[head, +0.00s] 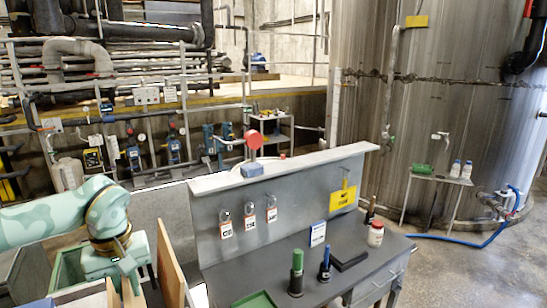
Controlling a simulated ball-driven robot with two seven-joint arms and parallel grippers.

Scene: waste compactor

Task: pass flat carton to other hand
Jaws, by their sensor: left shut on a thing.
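My left gripper (133,272) is at the lower left, pointing down, its arm coming in from the left edge. It is shut on a flat tan panel (170,262), which I take to be the flat carton. The panel stands nearly upright and shows almost edge-on, just right of the gripper. Another tan and pale piece (92,297) shows below the gripper; I cannot tell whether it belongs to the same carton. The fingertips are partly hidden. My right gripper is not in view.
A grey workbench (330,265) with a raised back panel stands right of the carton. On it are a green-topped tool (296,272), a blue-topped tool (324,262), a white red-capped bottle (376,233) and a green tray (255,299).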

